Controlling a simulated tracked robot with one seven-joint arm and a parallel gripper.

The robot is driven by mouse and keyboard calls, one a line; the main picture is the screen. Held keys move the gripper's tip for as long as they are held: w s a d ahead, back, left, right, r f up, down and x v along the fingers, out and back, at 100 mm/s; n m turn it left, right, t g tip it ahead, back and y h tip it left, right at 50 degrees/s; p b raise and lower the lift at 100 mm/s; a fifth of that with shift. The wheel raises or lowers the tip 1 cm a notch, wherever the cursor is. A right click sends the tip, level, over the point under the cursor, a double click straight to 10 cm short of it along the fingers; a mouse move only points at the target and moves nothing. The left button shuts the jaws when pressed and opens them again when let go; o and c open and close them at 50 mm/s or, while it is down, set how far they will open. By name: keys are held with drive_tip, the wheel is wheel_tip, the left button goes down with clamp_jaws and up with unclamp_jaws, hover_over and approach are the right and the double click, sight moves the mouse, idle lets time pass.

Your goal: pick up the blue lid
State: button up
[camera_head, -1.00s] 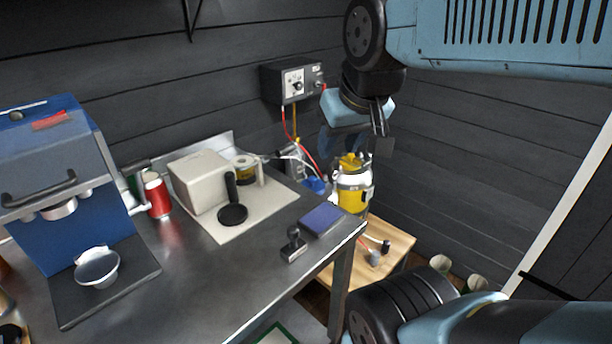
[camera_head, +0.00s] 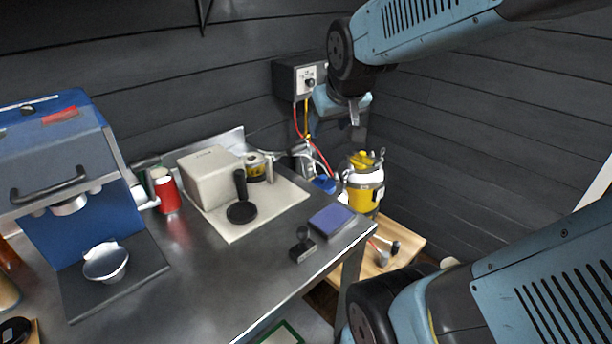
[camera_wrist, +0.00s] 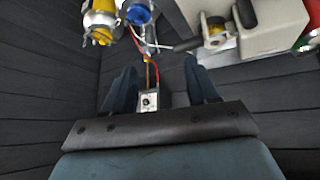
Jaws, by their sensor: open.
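A round blue thing, which looks like the blue lid (camera_head: 323,184), shows small and partly hidden behind the far edge of the metal table, beside a yellow and white canister (camera_head: 366,192). In the wrist view the blue lid (camera_wrist: 139,12) is at the top edge, partly cut off, atop a pale fitting. My gripper (camera_head: 354,112) is up near the back wall, above and apart from the canister and the lid. In the wrist view my gripper (camera_wrist: 160,82) has its two fingers spread with nothing between them.
A control box (camera_head: 299,80) with red and yellow cables hangs on the wall close to my gripper. The metal table (camera_head: 200,270) carries a beige box (camera_head: 209,176), a blue-violet pad (camera_head: 331,220), a stamp (camera_head: 303,246) and a blue machine (camera_head: 75,160). A low wooden surface (camera_head: 402,238) is at right.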

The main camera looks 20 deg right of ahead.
drive_tip(key=w+d+f+t, duration=0.1)
drive_tip(key=w+d+f, duration=0.15)
drive_tip(key=w, duration=0.35)
drive_tip(key=w+d+f+t, duration=0.1)
drive_tip(key=w+d+f, duration=0.1)
drive_tip(key=w+f, duration=0.3)
drive_tip(key=n+t+y, duration=0.1)
drive_tip(key=n+t, duration=0.1)
drive_tip(key=t, duration=0.4)
hover_over(325, 179)
drive_tip(key=s+a, duration=0.1)
drive_tip(key=s, duration=0.3)
wheel_tip(325, 179, down, 20)
drive_tip(key=s+f, duration=0.1)
drive_tip(key=f, duration=0.1)
drive_tip(key=s+f+m+t, duration=0.1)
drive_tip(key=f, duration=0.1)
drive_tip(key=s+d+f+t, duration=0.1)
drive_tip(key=s+f, duration=0.1)
drive_tip(key=f, duration=0.1)
drive_tip(key=shift+d+m, duration=0.1)
drive_tip(key=shift+m, duration=0.2)
drive_tip(key=shift+t, duration=0.4)
drive_tip(key=shift+w+f, duration=0.2)
drive_tip(key=shift+w, duration=1.55)
drive_tip(key=shift+w+f, duration=0.15)
drive_tip(key=shift+w, duration=1.55)
drive_tip(key=shift+c, duration=0.4)
clamp_jaws()
